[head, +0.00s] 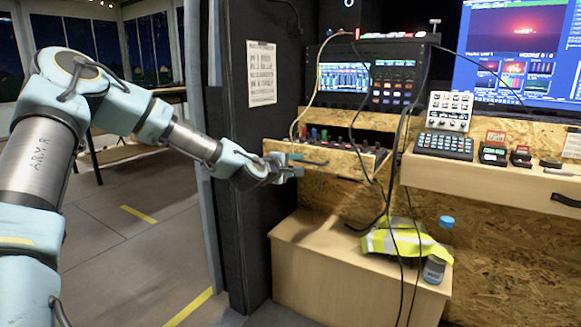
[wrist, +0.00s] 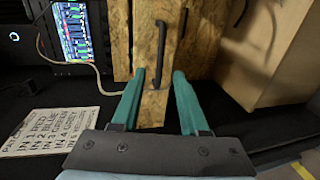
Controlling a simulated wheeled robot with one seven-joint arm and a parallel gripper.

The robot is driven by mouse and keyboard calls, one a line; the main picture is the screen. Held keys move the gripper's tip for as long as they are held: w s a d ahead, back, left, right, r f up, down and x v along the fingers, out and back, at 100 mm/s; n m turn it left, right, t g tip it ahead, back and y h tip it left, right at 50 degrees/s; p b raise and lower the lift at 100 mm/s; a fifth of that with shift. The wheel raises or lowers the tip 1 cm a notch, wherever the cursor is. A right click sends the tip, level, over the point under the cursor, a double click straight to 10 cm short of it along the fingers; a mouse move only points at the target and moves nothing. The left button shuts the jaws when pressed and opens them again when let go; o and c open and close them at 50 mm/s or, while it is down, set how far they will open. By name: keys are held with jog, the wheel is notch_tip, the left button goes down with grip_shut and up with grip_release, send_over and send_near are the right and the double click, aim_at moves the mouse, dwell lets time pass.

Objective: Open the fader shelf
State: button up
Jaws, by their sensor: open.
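The fader shelf (head: 345,163) is a wooden shelf with coloured knobs along its top, below the mixer rack in the head view. Its front carries a dark bar handle (wrist: 161,50), which the wrist view shows as an upright bar on the wooden front (wrist: 152,108). My gripper (head: 290,170) is at the left end of the shelf front. In the wrist view my gripper (wrist: 160,76) is open, with teal fingers on either side of the wooden front's width. The handle lies mostly beyond the fingertips, and nothing is held. I cannot tell how far out the shelf is.
Black cables (head: 396,160) hang in front of the shelf's right end. A wooden box (head: 320,262) below bears a yellow vest (head: 400,240) and a bottle (head: 434,269). A desk (head: 480,178) with control panels is at right. A dark pillar (head: 245,200) stands left; floor beyond is open.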

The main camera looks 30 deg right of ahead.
jog(key=v, duration=0.4)
jog(key=shift+a, duration=0.15)
jog(key=s+a+f+m+g+y, duration=0.1)
jog(key=a+f+m+y, duration=0.3)
jog(key=a, duration=0.5)
jog(key=s+a+f+m+g+y, duration=0.25)
jog(key=a+f, duration=0.35)
jog(key=a, duration=0.4)
jog(key=s+a+r+g+y, duration=0.1)
jog(key=s+a+y, duration=0.35)
jog(key=a, duration=0.95)
jog(key=s+a+r+g+y, duration=0.1)
jog(key=s+a+r+y, duration=0.1)
jog(key=s+a, duration=0.8)
jog(key=w+a+r+p, duration=0.1)
jog(key=a+r+p, duration=0.1)
jog(key=r+p, duration=0.8)
jog(key=w+a+r+p, duration=0.1)
jog(key=r+p, duration=0.9)
jog(key=shift+a, duration=0.4)
